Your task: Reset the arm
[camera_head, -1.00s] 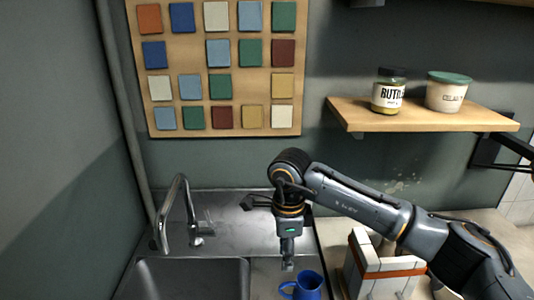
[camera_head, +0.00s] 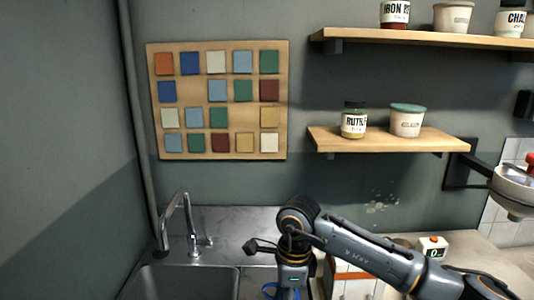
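My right arm comes in from the right and bends down at its wrist. My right gripper (camera_head: 291,292) points down at the bottom edge of the head view. Its fingertips are cut off or too small to tell whether they are open or shut. My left gripper is not in view.
A metal sink (camera_head: 185,284) with a tap (camera_head: 176,222) lies left of my arm. White and orange-striped blocks (camera_head: 350,288) stand behind the forearm. A small digital device (camera_head: 433,247) is at the right. A lower shelf (camera_head: 390,141) and upper shelf (camera_head: 420,37) hold jars.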

